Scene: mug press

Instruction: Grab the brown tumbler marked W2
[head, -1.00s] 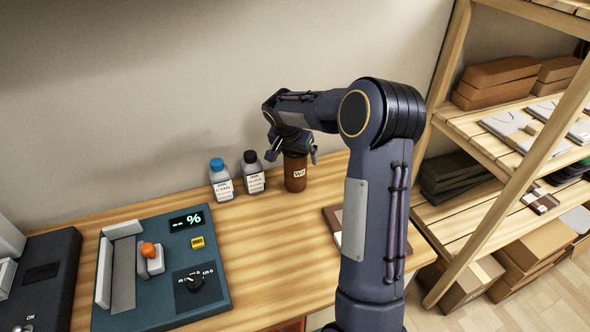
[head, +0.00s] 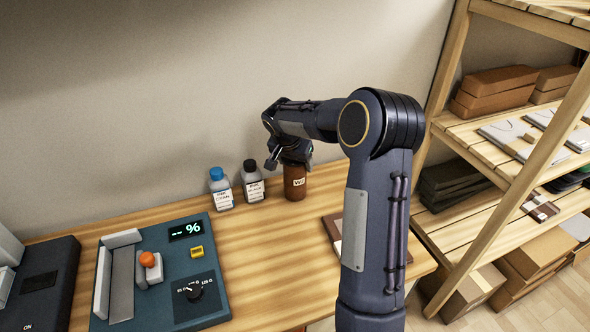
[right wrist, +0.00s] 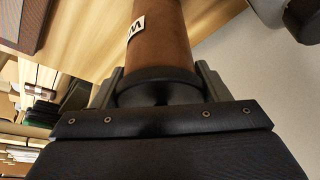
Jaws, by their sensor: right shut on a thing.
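The brown tumbler (head: 295,184) with a white W2 label stands upright on the wooden table near the wall, right of two bottles. My right gripper (head: 290,160) is at the tumbler's top end, reaching it from above. In the right wrist view the tumbler (right wrist: 160,45) runs away between the two fingers (right wrist: 158,82), which are shut on it near its dark lid. Part of its label shows there. My left gripper is not in view.
A blue-capped bottle (head: 221,190) and a black-capped bottle (head: 253,182) stand close left of the tumbler. A teal press panel (head: 210,262) with an orange knob (head: 147,259) lies at front left. A wooden shelf (head: 468,215) stands at right.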

